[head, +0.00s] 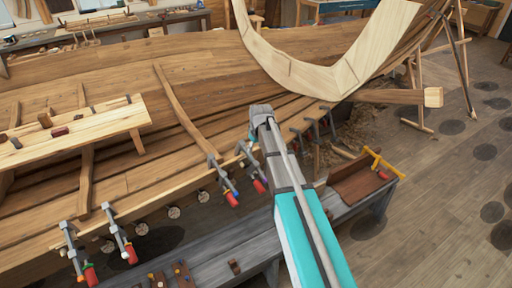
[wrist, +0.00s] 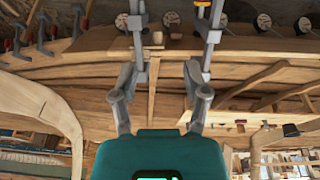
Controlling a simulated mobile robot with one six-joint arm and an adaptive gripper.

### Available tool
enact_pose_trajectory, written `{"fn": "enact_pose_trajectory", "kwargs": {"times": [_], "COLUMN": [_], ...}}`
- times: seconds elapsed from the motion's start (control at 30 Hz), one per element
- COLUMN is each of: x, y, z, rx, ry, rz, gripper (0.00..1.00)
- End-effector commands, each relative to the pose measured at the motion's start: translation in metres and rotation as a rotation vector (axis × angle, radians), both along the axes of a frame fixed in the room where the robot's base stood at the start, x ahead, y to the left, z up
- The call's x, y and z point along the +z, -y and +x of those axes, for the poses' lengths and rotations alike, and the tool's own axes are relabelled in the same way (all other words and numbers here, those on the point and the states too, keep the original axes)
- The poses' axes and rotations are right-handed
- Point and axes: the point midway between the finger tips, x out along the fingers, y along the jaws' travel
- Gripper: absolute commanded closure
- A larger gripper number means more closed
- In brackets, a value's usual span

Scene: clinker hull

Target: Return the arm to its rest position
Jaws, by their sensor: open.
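My arm (head: 300,215) reaches up from the bottom of the head view, teal and grey. Its far end (head: 262,115) is over the side of the wooden hull (head: 200,60). My gripper (wrist: 173,45) shows in the wrist view, its two grey fingers spread apart above a teal body. The space between the fingers is empty, with hull planks behind. The fingers are not clearly seen in the head view. The wrist view is turned over, with the planks running across it.
Clamps (head: 120,240) with red handles line the hull's edge near my arm. A grey bench (head: 225,250) runs below, with a wooden tray (head: 355,180) and a yellow clamp (head: 382,163). A pale curved frame (head: 310,75) rises beyond. The right floor (head: 440,215) is mostly clear.

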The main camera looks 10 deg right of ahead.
Motion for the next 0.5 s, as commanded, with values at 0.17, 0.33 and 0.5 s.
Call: {"fn": "enact_pose_trajectory", "kwargs": {"times": [0.17,0.33,0.5], "x": [0.000,-0.005,-0.023], "y": [0.000,0.000,-0.001], "z": [0.000,-0.006,-0.029], "rx": [0.000,-0.007,-0.040], "ry": [0.000,-0.004,-0.023], "rz": [0.000,0.001,0.002], "gripper": [0.40,0.40,0.40]}}
